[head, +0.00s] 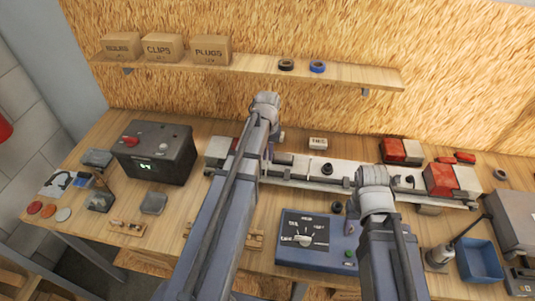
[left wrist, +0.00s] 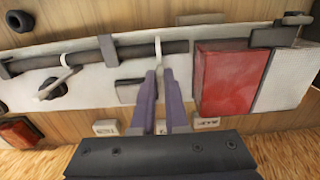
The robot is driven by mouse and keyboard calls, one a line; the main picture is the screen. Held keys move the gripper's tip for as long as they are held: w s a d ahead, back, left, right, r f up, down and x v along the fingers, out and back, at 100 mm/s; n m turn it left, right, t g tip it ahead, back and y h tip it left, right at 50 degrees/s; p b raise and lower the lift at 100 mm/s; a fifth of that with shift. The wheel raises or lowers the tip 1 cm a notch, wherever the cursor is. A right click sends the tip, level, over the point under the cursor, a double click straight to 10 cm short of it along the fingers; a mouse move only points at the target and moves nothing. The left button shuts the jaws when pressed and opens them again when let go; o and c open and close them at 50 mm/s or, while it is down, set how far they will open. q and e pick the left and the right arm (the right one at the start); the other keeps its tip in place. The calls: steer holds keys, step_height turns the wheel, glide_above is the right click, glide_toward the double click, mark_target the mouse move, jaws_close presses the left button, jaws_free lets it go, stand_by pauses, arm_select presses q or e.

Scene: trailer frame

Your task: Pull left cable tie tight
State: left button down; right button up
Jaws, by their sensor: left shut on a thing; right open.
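The left cable tie (left wrist: 158,50) is a white loop around the dark cable (left wrist: 120,51), beside the red lamp in the left wrist view. My left gripper (left wrist: 159,74) is shut on its tail, with the purple fingertips just beside the cable. In the head view my left gripper (head: 269,150) points down over the white trailer bar (head: 300,167).
A red and white lamp (left wrist: 226,78) is close beside my left fingers. A dark tester box (head: 155,152) stands left, and a blue switch panel (head: 315,240) lies in front of the bar. A shelf (head: 250,70) with cardboard boxes (head: 163,47) runs along the back wall.

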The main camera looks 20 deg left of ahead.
arm_select(q)
steer(key=shift+r+p, duration=1.4)
steer(key=shift+r, duration=0.05)
steer(key=shift+f, duration=0.1)
steer(key=c, duration=0.9)
jaws_free()
step_height(320, 180, up, 8)
steer(key=p, duration=0.7)
steer(key=shift+p, duration=0.35)
steer(key=shift+f, duration=0.1)
